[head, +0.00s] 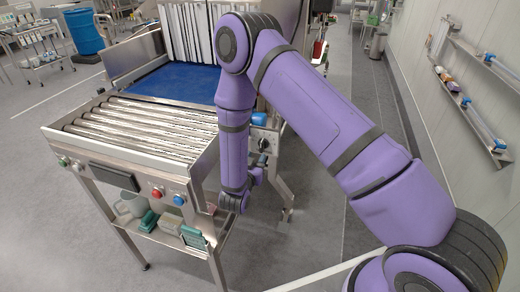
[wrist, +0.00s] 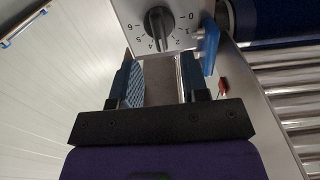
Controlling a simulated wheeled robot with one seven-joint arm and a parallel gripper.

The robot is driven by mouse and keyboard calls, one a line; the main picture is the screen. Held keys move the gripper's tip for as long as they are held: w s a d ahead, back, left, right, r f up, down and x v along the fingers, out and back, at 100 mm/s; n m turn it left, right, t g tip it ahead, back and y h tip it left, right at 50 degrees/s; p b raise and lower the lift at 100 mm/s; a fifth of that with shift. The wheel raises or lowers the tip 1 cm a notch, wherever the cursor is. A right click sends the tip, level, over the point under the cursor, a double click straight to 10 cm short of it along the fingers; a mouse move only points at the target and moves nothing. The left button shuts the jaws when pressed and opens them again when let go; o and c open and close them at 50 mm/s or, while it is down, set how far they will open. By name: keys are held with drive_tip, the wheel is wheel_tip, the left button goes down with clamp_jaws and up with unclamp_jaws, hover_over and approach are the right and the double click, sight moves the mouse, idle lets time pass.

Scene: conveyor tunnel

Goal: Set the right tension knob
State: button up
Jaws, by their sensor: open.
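The tension knob (wrist: 159,24) is a dark dial knob on a light grey plate with a printed number scale, at the top of the wrist view. Its ridge points toward the numbers near 4; the exact setting is hard to read. In the head view the knob (head: 263,144) is a small dark spot on the conveyor's right side. My gripper (wrist: 163,82) is open and empty, its two blue-padded fingers reaching toward the plate, apart from the knob and just short of it. In the head view my gripper is small and partly hidden by my arm.
A blue handle-like part (wrist: 210,46) sticks out right of the dial, close to the right finger. Conveyor rollers (wrist: 284,88) lie further right. The conveyor's front panel has a red button (head: 157,193) and a blue button (head: 179,200). Open floor lies right of the machine.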

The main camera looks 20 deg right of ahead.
sight(261, 148)
drive_tip(key=shift+x, duration=2.9)
clamp_jaws()
